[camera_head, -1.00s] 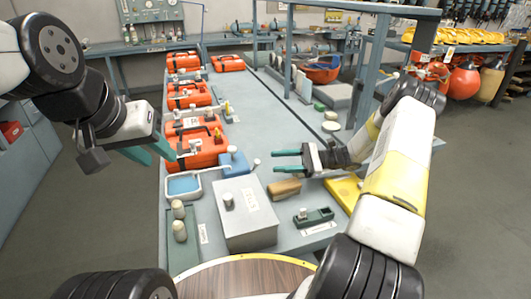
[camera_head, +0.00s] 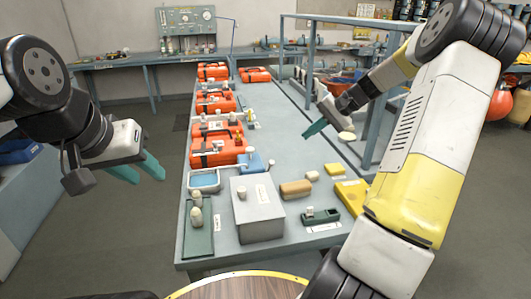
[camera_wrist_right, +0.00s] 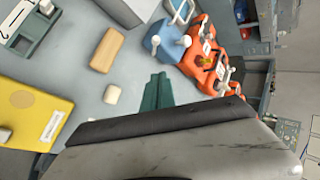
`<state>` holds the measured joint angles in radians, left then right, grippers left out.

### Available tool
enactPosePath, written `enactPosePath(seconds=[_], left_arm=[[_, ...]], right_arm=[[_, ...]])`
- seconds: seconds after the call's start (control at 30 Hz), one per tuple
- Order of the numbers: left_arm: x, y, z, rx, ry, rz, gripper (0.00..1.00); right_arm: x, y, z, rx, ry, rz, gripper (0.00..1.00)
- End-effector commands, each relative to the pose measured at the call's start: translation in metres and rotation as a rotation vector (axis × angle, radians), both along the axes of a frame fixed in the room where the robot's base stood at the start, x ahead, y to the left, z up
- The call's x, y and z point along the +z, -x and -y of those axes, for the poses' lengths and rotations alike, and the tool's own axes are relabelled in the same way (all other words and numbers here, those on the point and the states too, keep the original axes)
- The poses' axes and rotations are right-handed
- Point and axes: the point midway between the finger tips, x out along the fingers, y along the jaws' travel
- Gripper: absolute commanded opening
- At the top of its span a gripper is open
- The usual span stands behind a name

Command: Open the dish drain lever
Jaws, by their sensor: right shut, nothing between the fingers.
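A white-rimmed dish (camera_head: 205,180) with blue inside sits near the left edge of the table. A blue block (camera_head: 251,163) with white-knobbed parts stands just right of it, seemingly the drain fitting; it also shows in the right wrist view (camera_wrist_right: 165,42). I cannot tell the lever's exact position. My right gripper (camera_head: 314,129) is shut and empty, above the table to the right of the blue block and apart from it. Its closed teal fingers (camera_wrist_right: 157,92) show in the wrist view. My left gripper (camera_head: 139,170) is open and empty, left of the table.
A grey box (camera_head: 258,208) stands in front of the blue block. A tan block (camera_head: 295,189), a small pale piece (camera_head: 312,176) and a yellow case (camera_head: 351,195) lie to the right. Orange cases (camera_head: 217,148) line the left side. A grey frame rises at the right.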

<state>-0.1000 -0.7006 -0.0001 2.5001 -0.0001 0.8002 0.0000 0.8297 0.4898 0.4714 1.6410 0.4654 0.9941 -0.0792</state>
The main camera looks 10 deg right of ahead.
Motion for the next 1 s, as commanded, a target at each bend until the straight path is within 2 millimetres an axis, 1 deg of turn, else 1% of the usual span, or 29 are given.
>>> enactPosePath(seconds=[0.07, 0.17, 0.27, 0.6, 0.8, 1.0], left_arm=[[0.000, 0.000, 0.000, 0.000, 0.000, -0.001, 0.36], [0.000, 0.000, 0.000, 0.000, 0.000, -0.001, 0.36], [0.000, 0.000, 0.000, 0.000, 0.000, -0.001, 0.36], [0.000, 0.000, 0.000, 0.000, 0.000, 0.000, 0.36], [0.000, 0.000, 0.000, 0.000, 0.000, 0.000, 0.36], [0.000, 0.000, 0.000, 0.000, 0.000, 0.000, 0.36]], right_arm=[[0.001, -0.002, 0.001, -0.001, 0.019, 0.012, 0.00], [-0.008, -0.005, -0.006, 0.001, 0.018, 0.010, 0.00], [-0.021, -0.011, -0.017, 0.003, 0.016, 0.010, 0.00], [-0.074, -0.034, -0.060, 0.002, 0.013, 0.009, 0.00], [-0.086, -0.022, -0.081, 0.001, 0.016, 0.009, 0.00], [-0.090, -0.019, -0.088, 0.000, 0.015, 0.010, 0.00]])
